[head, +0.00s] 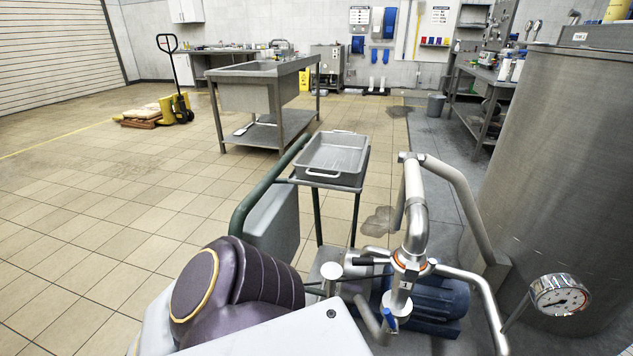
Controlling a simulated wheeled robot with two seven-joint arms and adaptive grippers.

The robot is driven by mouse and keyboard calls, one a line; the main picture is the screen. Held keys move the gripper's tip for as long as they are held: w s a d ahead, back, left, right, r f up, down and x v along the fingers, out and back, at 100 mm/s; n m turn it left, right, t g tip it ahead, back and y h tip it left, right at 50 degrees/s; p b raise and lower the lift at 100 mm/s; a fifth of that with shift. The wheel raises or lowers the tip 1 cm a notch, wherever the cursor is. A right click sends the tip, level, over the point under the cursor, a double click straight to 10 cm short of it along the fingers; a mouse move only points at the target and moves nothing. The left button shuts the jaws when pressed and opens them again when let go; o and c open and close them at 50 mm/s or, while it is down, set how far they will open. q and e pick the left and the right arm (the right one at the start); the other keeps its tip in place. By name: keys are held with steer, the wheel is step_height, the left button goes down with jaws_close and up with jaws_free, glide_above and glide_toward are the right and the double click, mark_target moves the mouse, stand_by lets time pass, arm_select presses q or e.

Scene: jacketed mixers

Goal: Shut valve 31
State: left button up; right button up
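A steel pipe valve (410,263) with an orange ring stands at the lower right of the head view, below a bent steel pipe. A black lever handle (370,261) sticks out from it to the left, roughly level. A smaller blue handle (389,319) sits lower on the same pipework. I cannot read a number 31 on any of these, so I cannot tell which is valve 31. Neither of my grippers is in view. Purple and white parts at the bottom hide some of the lower pipework.
A large steel tank (560,165) fills the right side, with a round gauge (559,295) before it. A blue motor (437,302) sits low behind the valve. A cart with a grey tray (335,158) stands just beyond. The tiled floor at left is mostly clear.

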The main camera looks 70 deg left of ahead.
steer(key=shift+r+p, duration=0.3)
